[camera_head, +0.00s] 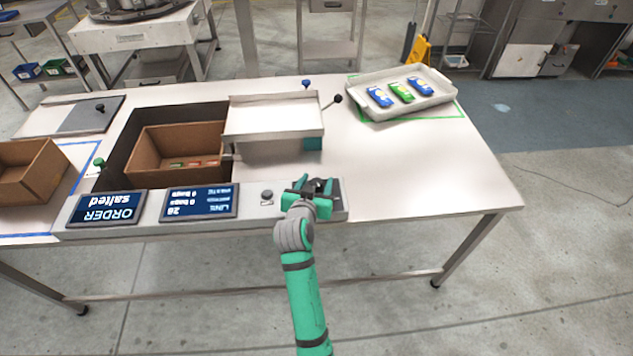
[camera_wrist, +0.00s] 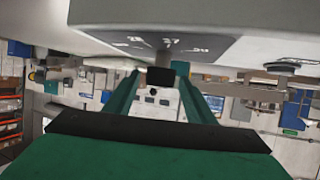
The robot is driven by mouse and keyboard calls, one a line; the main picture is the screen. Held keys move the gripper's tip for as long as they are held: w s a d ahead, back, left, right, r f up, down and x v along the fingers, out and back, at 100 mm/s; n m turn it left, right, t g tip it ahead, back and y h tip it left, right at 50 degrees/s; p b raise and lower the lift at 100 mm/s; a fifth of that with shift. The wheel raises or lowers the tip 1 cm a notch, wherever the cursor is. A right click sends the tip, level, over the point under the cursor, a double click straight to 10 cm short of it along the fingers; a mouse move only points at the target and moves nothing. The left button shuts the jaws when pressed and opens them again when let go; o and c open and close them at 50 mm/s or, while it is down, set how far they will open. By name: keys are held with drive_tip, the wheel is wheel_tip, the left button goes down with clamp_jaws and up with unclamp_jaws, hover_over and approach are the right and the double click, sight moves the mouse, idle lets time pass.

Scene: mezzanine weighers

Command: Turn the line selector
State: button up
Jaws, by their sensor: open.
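The line selector is a dark dial plate (camera_wrist: 150,46) with number marks and a black knob (camera_wrist: 160,76), seen in the wrist view. It sits toward the right end of the grey control console (camera_head: 154,209). My gripper (camera_head: 318,186) is over that end of the console in the head view and hides most of the selector. In the wrist view the green fingers of my gripper (camera_wrist: 161,92) stand apart, one on each side of the knob. Whether they touch it cannot be told. The console's line screen (camera_head: 199,202) shows 28; its order screen (camera_head: 106,208) reads salted.
A small round button (camera_head: 267,195) is on the console left of my gripper. A cardboard box (camera_head: 180,137) with packets sits in the table recess, beside a metal cover (camera_head: 272,115). A white tray (camera_head: 365,107) holds blue and green packets. The table's right side is clear.

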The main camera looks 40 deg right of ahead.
drive_tip(key=shift+d, duration=0.15)
drive_tip(key=shift+c, duration=0.6)
drive_tip(key=c, duration=0.9)
drive_tip(key=shift+n+t+y, duration=0.3)
drive_tip(key=n+t+y, duration=0.2)
drive_tip(key=n, duration=0.1)
drive_tip(key=shift+d+y, duration=0.1)
drive_tip(key=shift+y, duration=0.3)
drive_tip(key=shift+n+t+y, duration=1)
drive_tip(key=shift+n+y, duration=1)
drive_tip(key=shift+y, duration=0.1)
drive_tip(key=shift+n+y, duration=0.3)
drive_tip(key=shift+y, duration=0.1)
